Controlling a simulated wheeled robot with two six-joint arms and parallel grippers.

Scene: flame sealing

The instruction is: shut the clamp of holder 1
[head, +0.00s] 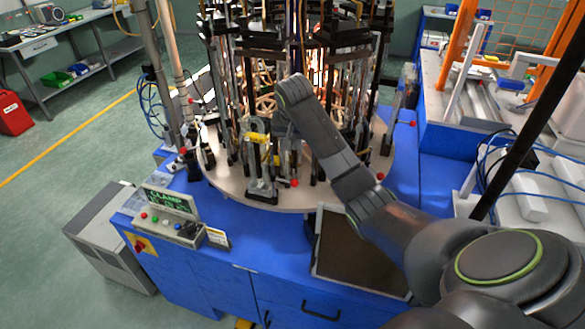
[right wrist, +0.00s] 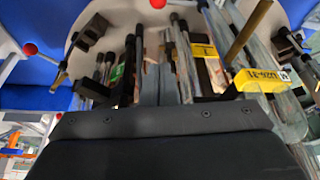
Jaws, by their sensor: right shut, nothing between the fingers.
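My right gripper (head: 291,150) reaches down at the front of the round turntable; my own wrist partly hides it in the head view. In the right wrist view its fingers (right wrist: 167,88) are together with nothing between them, among the holder's rods. A holder (head: 262,168) with a yellow top part stands just left of the gripper at the turntable's front edge. In the right wrist view a yellow tag (right wrist: 204,50) with a dark mark like a 1 is right of the fingers. Whether the holder's clamp is open or shut cannot be told. My left gripper is not in view.
The turntable (head: 230,187) carries several more holders with rods close around the gripper. Red ball knobs (head: 294,183) stick out at its rim. A control box (head: 165,212) with a lit display reading CLAMP stands front left on the blue base (head: 265,245).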

